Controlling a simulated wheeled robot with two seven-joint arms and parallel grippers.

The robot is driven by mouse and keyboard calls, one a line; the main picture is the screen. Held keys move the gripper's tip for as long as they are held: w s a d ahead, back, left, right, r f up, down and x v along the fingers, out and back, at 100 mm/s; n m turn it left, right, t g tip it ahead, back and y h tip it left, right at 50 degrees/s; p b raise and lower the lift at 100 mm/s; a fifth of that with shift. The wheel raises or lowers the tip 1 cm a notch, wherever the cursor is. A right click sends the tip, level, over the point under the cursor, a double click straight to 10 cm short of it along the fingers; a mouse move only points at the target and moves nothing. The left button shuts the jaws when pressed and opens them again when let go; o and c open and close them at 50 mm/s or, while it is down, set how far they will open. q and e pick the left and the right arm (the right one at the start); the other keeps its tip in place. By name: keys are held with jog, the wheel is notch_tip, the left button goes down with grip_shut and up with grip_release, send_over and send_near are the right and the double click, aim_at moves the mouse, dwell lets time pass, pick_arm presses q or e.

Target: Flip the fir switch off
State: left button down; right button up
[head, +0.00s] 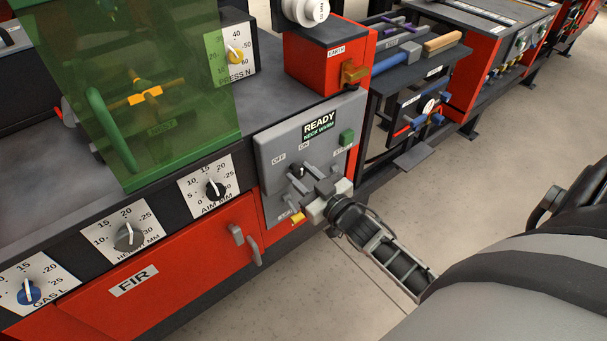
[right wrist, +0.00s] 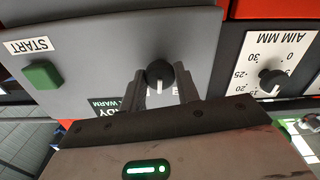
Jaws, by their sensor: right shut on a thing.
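The fir station's switch is a black round knob (head: 297,171) with a white pointer line, on the grey control panel (head: 267,150) beside the red FIR cabinet. OFF and ON labels stand above it, OFF to the left. The pointer line looks upright, nearer the ON side. In the right wrist view the knob (right wrist: 160,74) sits between the fingers, its white line pointing down in that picture. My right gripper (head: 302,182) is shut on the knob; it also shows in the right wrist view (right wrist: 160,84). My left gripper is not in view.
A green START button (head: 347,138) and a READY NECK WARM display (head: 320,128) are on the same panel. A yellow part (head: 297,217) sits below. The AIM MM dial (head: 215,189) is to the left. A red EARTH box (head: 325,65) stands behind. Floor to the right is clear.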

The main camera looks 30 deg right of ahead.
jog(key=n, duration=0.7)
dwell(0.7)
jog(key=o, duration=1)
jog(key=shift+c, duration=0.2)
jog(key=s+d, duration=0.1)
jog(key=s, duration=1.5)
jog(key=shift+b, duration=0.3)
jog(key=shift+w, duration=0.1)
